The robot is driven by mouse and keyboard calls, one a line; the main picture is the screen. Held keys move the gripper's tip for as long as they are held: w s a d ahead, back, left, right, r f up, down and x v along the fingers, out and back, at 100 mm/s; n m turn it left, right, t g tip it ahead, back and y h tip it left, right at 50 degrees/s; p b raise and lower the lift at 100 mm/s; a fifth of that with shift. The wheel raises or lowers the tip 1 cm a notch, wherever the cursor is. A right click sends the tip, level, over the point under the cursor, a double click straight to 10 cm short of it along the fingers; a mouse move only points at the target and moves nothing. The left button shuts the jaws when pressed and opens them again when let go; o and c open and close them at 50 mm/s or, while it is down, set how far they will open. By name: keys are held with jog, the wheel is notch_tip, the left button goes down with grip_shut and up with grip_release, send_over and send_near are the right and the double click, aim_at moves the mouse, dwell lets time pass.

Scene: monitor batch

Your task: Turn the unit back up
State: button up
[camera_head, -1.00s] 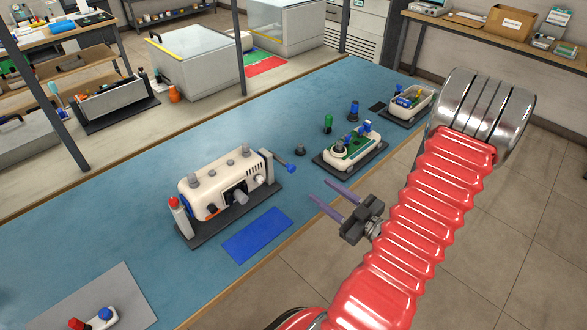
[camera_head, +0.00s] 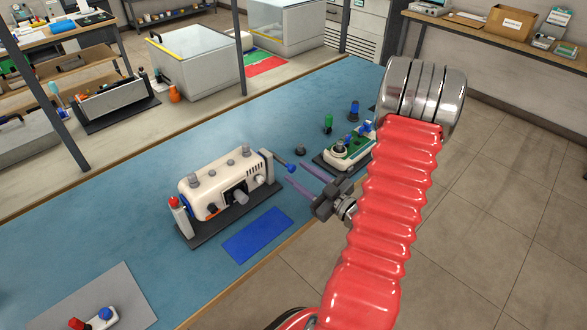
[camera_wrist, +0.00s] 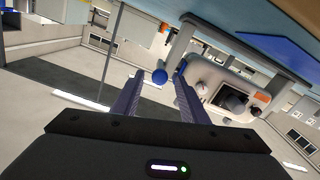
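The unit (camera_head: 222,183) is a cream housing with several grey knobs on top, held on a dark stand on the blue bench. A crank arm at its right end carries a blue ball (camera_head: 291,167). My gripper (camera_head: 294,172) is open, its two purple fingers pointing at the ball from the right. In the wrist view the blue ball (camera_wrist: 159,76) appears between the tips of my gripper (camera_wrist: 158,84), with gaps on both sides. The cream unit (camera_wrist: 213,75) shows to the right there. Whether the ball lies fully between the fingers in depth is unclear.
A blue mat (camera_head: 257,235) lies in front of the unit. A red-topped post (camera_head: 180,215) stands at its left end. A second cream unit with a green board (camera_head: 346,151) stands behind my gripper. A grey mat (camera_head: 125,290) lies at lower left.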

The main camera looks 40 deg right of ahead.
aim_at(294, 169)
jog(key=shift+w, duration=1.8)
jog(key=shift+c, duration=0.5)
jog(key=shift+a, duration=0.1)
grip_shut()
jog(key=shift+d, duration=0.2)
jog(key=shift+a, duration=0.1)
